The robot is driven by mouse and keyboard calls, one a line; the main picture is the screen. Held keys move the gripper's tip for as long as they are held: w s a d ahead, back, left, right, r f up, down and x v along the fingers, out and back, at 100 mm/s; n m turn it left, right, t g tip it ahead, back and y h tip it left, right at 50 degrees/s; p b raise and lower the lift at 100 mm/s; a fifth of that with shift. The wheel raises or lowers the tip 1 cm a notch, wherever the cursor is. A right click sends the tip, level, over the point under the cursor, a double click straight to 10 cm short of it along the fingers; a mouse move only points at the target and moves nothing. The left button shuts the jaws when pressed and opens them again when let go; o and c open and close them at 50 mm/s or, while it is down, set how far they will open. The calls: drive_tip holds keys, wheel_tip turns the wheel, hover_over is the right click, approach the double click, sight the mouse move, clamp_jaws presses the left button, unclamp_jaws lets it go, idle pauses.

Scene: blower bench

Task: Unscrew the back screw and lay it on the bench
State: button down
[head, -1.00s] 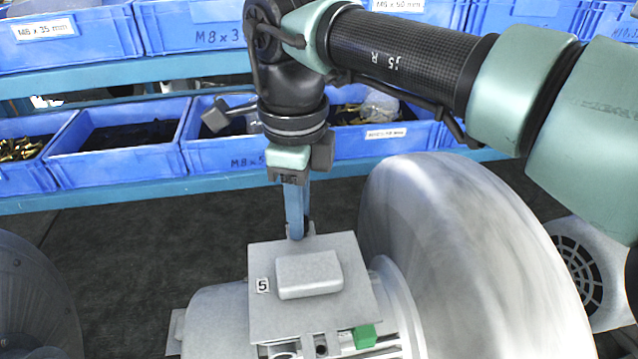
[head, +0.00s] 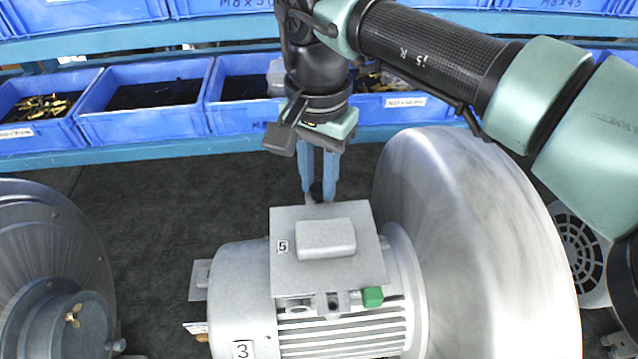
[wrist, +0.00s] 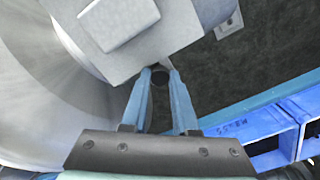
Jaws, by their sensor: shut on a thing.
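The grey motor (head: 240,297) stands on the dark bench, with a flat plate (head: 283,283) labelled 5 on top. My gripper (head: 317,192) points down just behind the plate's back edge. Its blue fingers are shut on the back screw, a small dark round piece seen between the fingertips in the wrist view (wrist: 159,76). The screw sits right at the plate's back edge. Its lower part is hidden, so I cannot tell how far it is in its hole. A green block (head: 373,297) sits at the plate's front edge.
A large round blower housing (head: 470,240) stands close on the right. Another round housing (head: 50,240) is at the left. Blue bins (head: 140,105) on a rack line the back. Dark bench (head: 170,215) is clear behind and left of the motor.

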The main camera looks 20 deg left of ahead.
drive_tip(key=n, duration=0.5)
drive_tip(key=shift+p, duration=0.3)
drive_tip(key=n, duration=0.4)
drive_tip(key=c, duration=1)
unclamp_jaws()
drive_tip(key=shift+o, duration=0.2)
